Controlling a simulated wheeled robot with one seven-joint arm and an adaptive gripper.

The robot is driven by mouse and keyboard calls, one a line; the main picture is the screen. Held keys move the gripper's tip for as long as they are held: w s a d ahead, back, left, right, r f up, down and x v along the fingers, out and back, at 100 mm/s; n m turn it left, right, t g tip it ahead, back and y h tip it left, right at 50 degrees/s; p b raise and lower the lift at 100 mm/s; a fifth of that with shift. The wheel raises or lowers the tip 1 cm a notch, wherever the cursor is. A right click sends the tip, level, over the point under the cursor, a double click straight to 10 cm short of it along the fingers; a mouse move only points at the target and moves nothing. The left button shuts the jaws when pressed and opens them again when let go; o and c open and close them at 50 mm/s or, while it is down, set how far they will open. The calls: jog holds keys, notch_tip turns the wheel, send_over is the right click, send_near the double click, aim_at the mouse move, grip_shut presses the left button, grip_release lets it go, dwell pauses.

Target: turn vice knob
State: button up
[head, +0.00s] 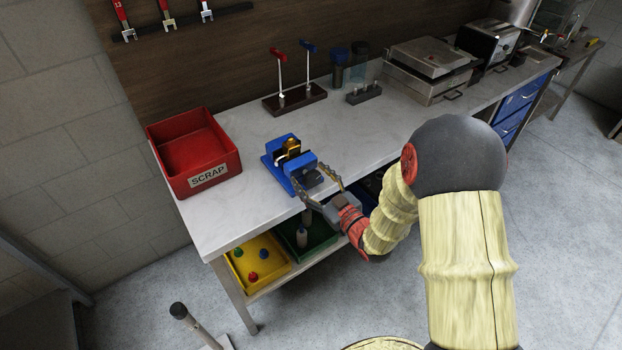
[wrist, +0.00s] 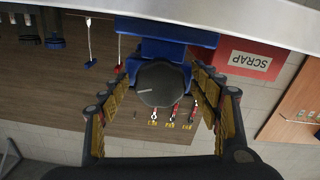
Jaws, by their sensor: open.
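The blue vice (head: 277,160) stands near the front edge of the grey worktop, with a yellow and dark piece (head: 291,147) at its jaws. In the wrist view the blue vice body (wrist: 165,38) is at the top. Its round dark knob (wrist: 160,84) with a pale line mark faces me in the middle of the picture. My gripper (head: 312,178) is open at the front of the vice. In the wrist view its two fingers (wrist: 162,88) stand on either side of the knob, with gaps visible. The knob is mostly hidden in the head view.
A red SCRAP bin (head: 207,177) stands left of the vice. Behind are a stand with red and blue levers (head: 294,98) and a small block (head: 364,94). Steel appliances (head: 428,68) stand to the right. Yellow (head: 278,276) and green (head: 322,236) trays sit on the shelf below.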

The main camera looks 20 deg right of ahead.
jog(key=shift+c, duration=0.9)
jog(key=c, duration=1)
jog(key=shift+m, duration=0.3)
jog(key=m+p, duration=0.1)
jog(key=m, duration=0.4)
jog(key=shift+w+m, duration=0.1)
jog(key=shift+m, duration=0.2)
jog(key=m+p, duration=0.1)
jog(key=m, duration=0.4)
jog(key=shift+d+p, duration=0.1)
jog(key=shift+p, duration=0.3)
jog(key=m+p, duration=0.1)
jog(key=m, duration=0.1)
jog(key=m+p, duration=0.1)
jog(key=m, duration=0.2)
jog(key=m+p, duration=0.1)
jog(key=m, duration=0.1)
jog(key=shift+f+m, duration=0.25)
jog(key=shift+m, duration=0.05)
jog(key=m+p, duration=0.2)
jog(key=m, duration=0.2)
jog(key=shift+f, duration=0.1)
jog(key=shift+f+m+p, duration=0.1)
jog(key=shift+m+p, duration=0.35)
jog(key=shift+m, duration=1.05)
